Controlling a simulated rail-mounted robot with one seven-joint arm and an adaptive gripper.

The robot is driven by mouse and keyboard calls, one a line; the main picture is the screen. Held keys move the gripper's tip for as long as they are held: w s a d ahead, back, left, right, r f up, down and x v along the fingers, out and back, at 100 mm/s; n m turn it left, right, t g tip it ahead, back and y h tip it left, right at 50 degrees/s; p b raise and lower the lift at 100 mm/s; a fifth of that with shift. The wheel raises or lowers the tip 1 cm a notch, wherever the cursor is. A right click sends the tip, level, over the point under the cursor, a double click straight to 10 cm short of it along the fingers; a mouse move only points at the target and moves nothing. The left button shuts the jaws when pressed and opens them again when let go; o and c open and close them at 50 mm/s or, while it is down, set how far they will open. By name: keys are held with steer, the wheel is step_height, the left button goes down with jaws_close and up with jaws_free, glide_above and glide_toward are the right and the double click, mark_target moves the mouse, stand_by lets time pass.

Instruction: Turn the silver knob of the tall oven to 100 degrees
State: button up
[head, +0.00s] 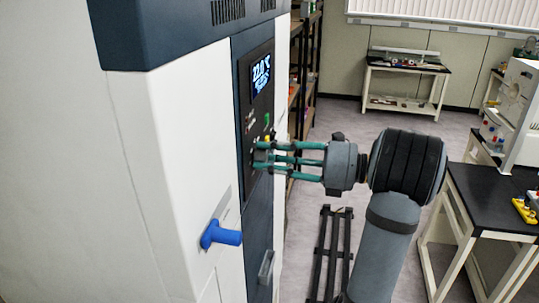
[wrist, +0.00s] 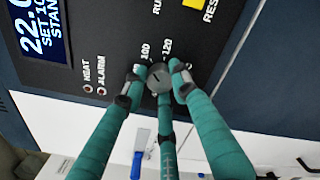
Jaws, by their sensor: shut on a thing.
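The tall oven (head: 175,120) stands at left in the head view, with a dark control panel on its front. The silver knob (wrist: 158,79) is in the middle of the wrist view, beside the printed 100 and 120 marks. A dark line crosses its face, but its exact reading is unclear. My gripper (head: 260,158) has its green fingers up against the panel and hides the knob in the head view. In the wrist view my gripper (wrist: 157,84) is shut on the knob, with fingertips on both sides and one below. The display (wrist: 42,28) shows 22.0 and a partly cut-off SET line.
A blue handle (head: 220,235) sticks out from the oven front below my gripper. A yellow button (wrist: 196,16) is near the knob. Benches with black tops (head: 495,200) stand at right. Open floor lies behind my arm.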

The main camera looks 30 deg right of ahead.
steer(key=shift+d+r, duration=0.1)
steer(key=shift+r, duration=0.1)
steer(key=o, duration=1.2)
steer(key=shift+f, duration=0.1)
steer(key=shift+c, duration=0.2)
steer(key=v, duration=1.2)
steer(key=x, duration=1.2)
steer(key=shift+f, duration=0.1)
steer(key=shift+s+d, duration=0.1)
